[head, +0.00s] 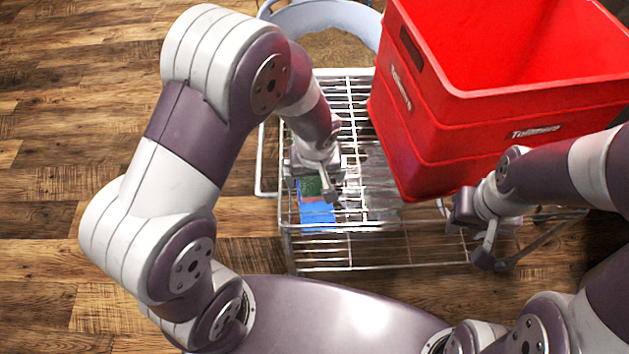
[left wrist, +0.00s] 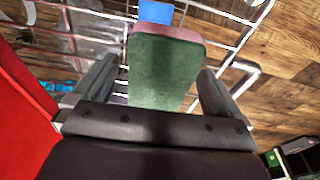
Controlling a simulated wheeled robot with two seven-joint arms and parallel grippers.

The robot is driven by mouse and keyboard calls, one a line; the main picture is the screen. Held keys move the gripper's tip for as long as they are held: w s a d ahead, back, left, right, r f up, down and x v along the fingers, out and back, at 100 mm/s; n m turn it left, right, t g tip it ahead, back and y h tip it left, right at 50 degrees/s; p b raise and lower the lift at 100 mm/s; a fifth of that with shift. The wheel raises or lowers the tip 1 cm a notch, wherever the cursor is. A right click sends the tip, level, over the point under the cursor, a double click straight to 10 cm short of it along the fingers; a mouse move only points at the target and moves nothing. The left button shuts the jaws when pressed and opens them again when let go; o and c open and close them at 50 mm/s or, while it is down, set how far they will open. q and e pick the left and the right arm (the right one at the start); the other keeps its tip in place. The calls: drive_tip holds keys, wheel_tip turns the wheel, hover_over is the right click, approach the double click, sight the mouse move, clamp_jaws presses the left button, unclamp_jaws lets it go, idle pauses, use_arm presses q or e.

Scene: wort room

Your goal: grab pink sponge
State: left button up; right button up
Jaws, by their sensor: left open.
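The sponge (head: 311,187), with a green face and a pink edge, lies on the wire rack of the cart. In the left wrist view the sponge (left wrist: 163,75) shows its green face and a pink layer at its far end. My left gripper (head: 313,179) is open above the rack at the sponge. In the left wrist view its fingers (left wrist: 158,68) stand on either side of the sponge, with gaps visible. My right gripper (head: 473,234) is at the cart's front right edge, its fingers apart and nothing seen between them.
A blue item (head: 318,218) lies on the rack just in front of the sponge. A large red crate (head: 440,150) stands to the right on the wire cart (head: 350,267). A round pale-rimmed container (head: 335,12) is behind. The wooden floor (head: 60,130) at left is clear.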

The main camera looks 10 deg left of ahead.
use_arm(q)
drive_tip(key=shift+r, duration=0.1)
drive_tip(key=c, duration=1.1)
drive_tip(key=shift+o, duration=0.2)
drive_tip(key=shift+r, duration=0.1)
